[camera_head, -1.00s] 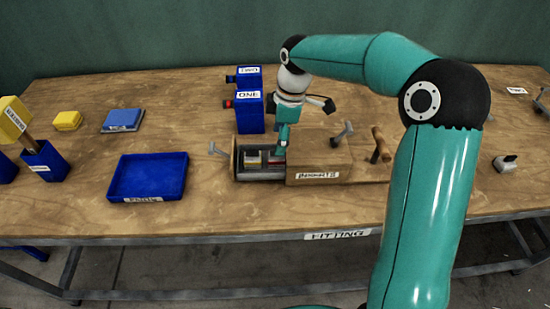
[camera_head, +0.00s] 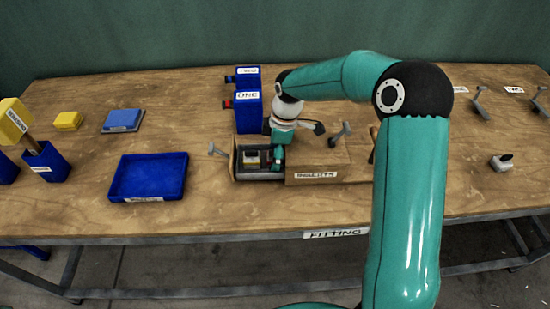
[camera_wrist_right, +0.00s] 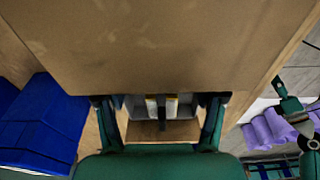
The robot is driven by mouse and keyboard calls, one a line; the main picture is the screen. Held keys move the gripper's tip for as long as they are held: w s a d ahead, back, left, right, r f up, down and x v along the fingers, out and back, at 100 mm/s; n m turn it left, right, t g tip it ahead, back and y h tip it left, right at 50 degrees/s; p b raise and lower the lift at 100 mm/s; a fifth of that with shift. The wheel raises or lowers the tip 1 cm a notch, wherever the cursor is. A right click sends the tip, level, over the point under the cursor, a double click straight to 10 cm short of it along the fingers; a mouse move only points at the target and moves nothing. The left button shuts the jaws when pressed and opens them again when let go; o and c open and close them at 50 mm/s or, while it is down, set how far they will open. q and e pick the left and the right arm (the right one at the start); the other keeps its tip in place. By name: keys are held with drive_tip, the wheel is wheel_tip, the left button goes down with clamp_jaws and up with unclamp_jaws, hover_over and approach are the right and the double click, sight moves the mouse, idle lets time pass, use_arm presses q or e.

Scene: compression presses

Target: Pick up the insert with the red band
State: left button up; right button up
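The wooden box labelled INSERTS (camera_head: 318,178) stands on the bench with an open compartment at its left end. Inside, a pale insert with a yellow band (camera_head: 251,158) shows, with a darker piece to its right partly hidden by my gripper. I cannot clearly make out a red band. My right gripper (camera_head: 278,160) reaches down at the compartment's right part. In the right wrist view its fingers (camera_wrist_right: 160,104) are spread, with two upright pieces (camera_wrist_right: 151,108) (camera_wrist_right: 171,106) between them, apart from the fingers. My left gripper is not in view.
A blue tray (camera_head: 148,197) lies left of the box. Blue presses labelled ONE (camera_head: 248,116) and TWO (camera_head: 247,72) stand behind it.

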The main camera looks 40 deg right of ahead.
clamp_jaws()
drive_tip(key=shift+w+r, duration=0.1)
drive_tip(key=shift+r, duration=0.05)
